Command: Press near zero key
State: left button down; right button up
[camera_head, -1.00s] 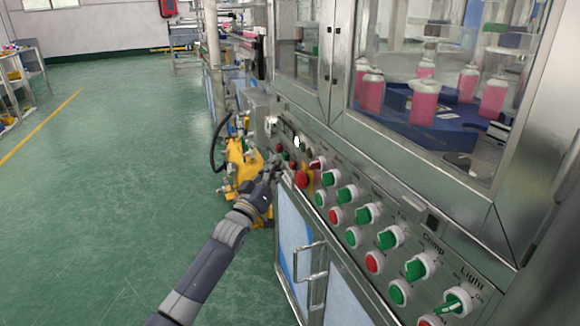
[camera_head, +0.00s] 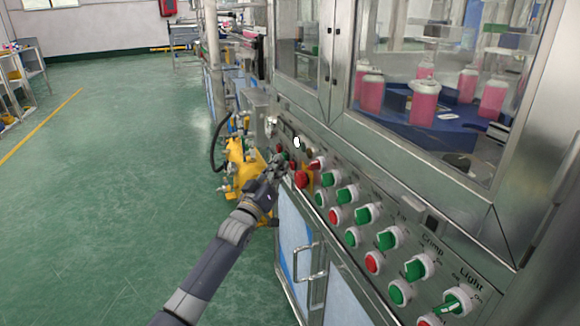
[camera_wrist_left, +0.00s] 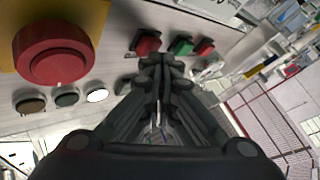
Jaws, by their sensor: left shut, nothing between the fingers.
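My left gripper (camera_head: 279,166) is shut and empty, at the far end of the control panel, close to its face. I cannot tell which key is the zero key, or whether the fingertips touch the panel. My right gripper is not in view.
A large red emergency button (camera_head: 302,180) on a yellow plate stands close beside the gripper. Green knobs and round buttons run along the panel (camera_head: 455,262) toward the front right. Yellow equipment (camera_head: 240,165) stands beyond the hand. Green floor is clear at left.

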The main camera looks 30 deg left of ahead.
pick_arm(q)
jog(key=shift+w+d, duration=0.2)
jog(key=shift+w, duration=0.05)
jog(key=shift+s+a, duration=0.1)
jog(key=shift+s, duration=0.05)
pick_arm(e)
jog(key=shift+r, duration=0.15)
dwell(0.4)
pick_arm(q)
jog(key=shift+s+a+p, duration=0.45)
jog(key=shift+s, duration=0.05)
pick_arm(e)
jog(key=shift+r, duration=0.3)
pick_arm(q)
jog(key=s+a+p, duration=0.1)
jog(key=s, duration=0.1)
jog(key=s+a+p, duration=0.1)
jog(key=s+a, duration=0.1)
jog(key=shift+a, duration=0.1)
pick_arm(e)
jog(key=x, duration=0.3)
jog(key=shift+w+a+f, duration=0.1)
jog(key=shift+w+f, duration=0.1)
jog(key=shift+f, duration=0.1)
pick_arm(q)
jog(key=shift+w, duration=0.1)
